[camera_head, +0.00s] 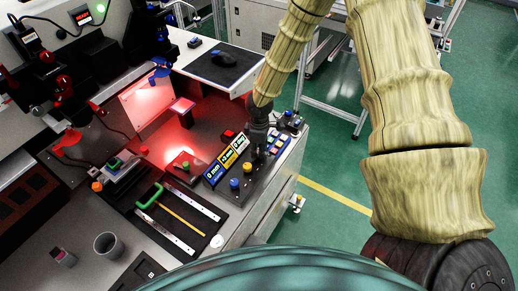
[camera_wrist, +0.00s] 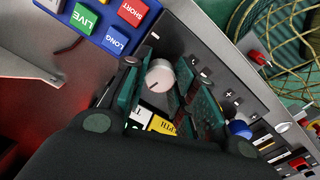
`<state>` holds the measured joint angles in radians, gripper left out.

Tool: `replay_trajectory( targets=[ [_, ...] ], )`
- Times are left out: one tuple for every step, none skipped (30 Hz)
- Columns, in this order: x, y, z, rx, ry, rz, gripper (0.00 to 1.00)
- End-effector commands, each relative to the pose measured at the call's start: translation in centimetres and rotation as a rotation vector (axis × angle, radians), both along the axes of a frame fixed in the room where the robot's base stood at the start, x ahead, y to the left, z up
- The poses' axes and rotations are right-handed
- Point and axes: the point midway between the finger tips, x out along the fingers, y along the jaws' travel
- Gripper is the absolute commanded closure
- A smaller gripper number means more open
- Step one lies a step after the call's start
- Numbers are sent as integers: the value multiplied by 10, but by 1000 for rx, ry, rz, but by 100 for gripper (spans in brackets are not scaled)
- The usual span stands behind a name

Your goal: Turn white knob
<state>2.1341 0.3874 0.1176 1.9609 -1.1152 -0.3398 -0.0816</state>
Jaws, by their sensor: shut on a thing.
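The white knob (camera_wrist: 159,75) sits on a dark control panel (camera_wrist: 212,62) and shows between my fingers in the wrist view. My gripper (camera_wrist: 165,95) has one finger on each side of the knob and is shut on it. In the head view my gripper (camera_head: 258,148) points down at the panel's far end, and it hides the white knob there. A blue knob (camera_head: 247,168) and a yellow knob (camera_head: 234,183) stand on the same panel, nearer the camera. The blue knob also shows in the wrist view (camera_wrist: 239,128), to the right of my fingers.
Blue, yellow and white displays (camera_head: 227,159) stand beside the knobs. A blue button box (camera_wrist: 105,24) lies close to my gripper in the wrist view. A red-lit plate (camera_head: 147,98), a green-handled tool (camera_head: 149,196) and a grey cup (camera_head: 108,245) are to the left.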

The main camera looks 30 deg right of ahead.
Motion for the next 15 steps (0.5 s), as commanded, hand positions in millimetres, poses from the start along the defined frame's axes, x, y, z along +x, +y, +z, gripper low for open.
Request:
replay_trajectory(
  targets=[
    [1,-1,0,-1,-2,-1,97],
    [1,-1,0,-1,-2,-1,97],
    [1,-1,0,-1,-2,-1,97],
    [1,-1,0,-1,-2,-1,97],
    [1,-1,0,-1,-2,-1,97],
    [1,-1,0,-1,-2,-1,68],
    [1,-1,0,-1,-2,-1,62],
    [1,-1,0,-1,-2,-1,57],
    [1,-1,0,-1,-2,-1,54],
    [1,-1,0,-1,-2,-1,54],
    [1,-1,0,-1,-2,-1,53],
    [1,-1,1,-1,-2,-1,51],
    [1,-1,2,-1,-2,-1,51],
    [1,-1,3,-1,-2,-1,51],
    [1,-1,5,-1,-2,-1,51]
  ],
)
